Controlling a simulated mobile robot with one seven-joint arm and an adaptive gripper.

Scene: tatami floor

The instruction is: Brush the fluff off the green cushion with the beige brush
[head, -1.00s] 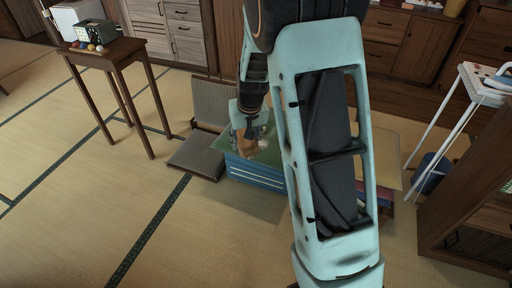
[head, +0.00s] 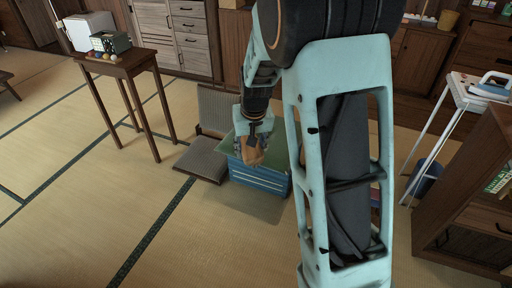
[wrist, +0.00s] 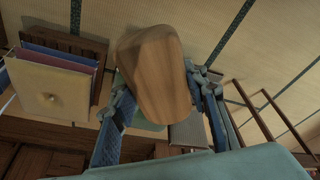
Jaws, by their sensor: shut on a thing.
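My gripper (wrist: 160,105) is shut on a smooth, rounded, wood-coloured thing, which I take to be the beige brush (wrist: 155,75). It fills the middle of the wrist view and hides much of what lies beyond. In the head view my gripper (head: 255,138) points down, with the brush (head: 251,155) below it. The brush is over a blue box (head: 258,177) whose top shows green, apparently the green cushion (head: 277,153). A little green also shows beside the brush in the wrist view (wrist: 151,126). I cannot tell whether the brush touches the cushion. I cannot make out any fluff.
A grey legless chair (head: 203,160) stands left of the box. A wooden side table (head: 122,64) is farther left. An ironing board with an iron (head: 485,90) and a dark wooden shelf (head: 470,200) are at right. Tatami in front is clear; my arm hides the middle right.

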